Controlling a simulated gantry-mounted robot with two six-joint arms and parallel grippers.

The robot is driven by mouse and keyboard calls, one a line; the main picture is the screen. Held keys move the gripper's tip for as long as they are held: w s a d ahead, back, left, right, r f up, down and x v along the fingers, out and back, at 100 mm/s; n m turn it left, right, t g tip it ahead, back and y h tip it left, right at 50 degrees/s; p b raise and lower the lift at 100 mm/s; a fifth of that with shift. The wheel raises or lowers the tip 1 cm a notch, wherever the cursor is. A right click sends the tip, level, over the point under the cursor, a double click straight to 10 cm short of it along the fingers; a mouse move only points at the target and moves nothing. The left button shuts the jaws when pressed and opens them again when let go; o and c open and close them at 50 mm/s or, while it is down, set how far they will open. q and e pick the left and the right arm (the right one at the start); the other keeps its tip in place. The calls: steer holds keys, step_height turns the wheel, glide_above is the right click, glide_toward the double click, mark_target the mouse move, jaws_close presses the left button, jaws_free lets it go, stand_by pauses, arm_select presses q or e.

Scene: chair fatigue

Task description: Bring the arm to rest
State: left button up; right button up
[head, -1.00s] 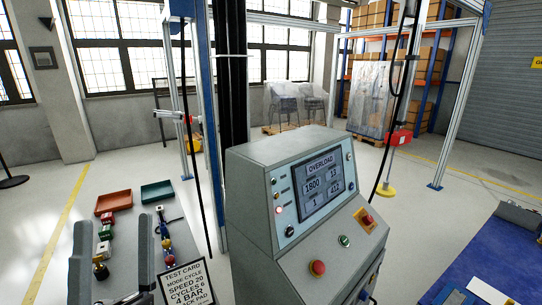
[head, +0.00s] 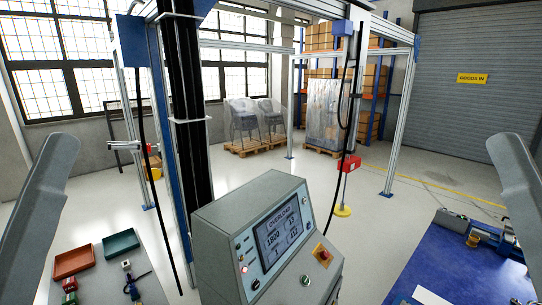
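Two grey links that look like parts of my arms stand at the left edge and the right edge of the head view, tilted and mirrored to each other. Neither gripper's fingertips show, so what they hold cannot be seen. The grey control console (head: 240,215) stands low in the middle.
A grey bench (head: 105,285) at lower left bears a red tray (head: 73,262), a green tray (head: 121,244) and small parts. A blue-topped bench (head: 420,265) is at right. An aluminium frame with posts (head: 402,125) stands around the console. Wrapped chairs (head: 243,120) stand behind on pallets.

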step_height(320, 180, up, 21)
steer(key=p, duration=1.7)
steer(key=shift+r, duration=0.15)
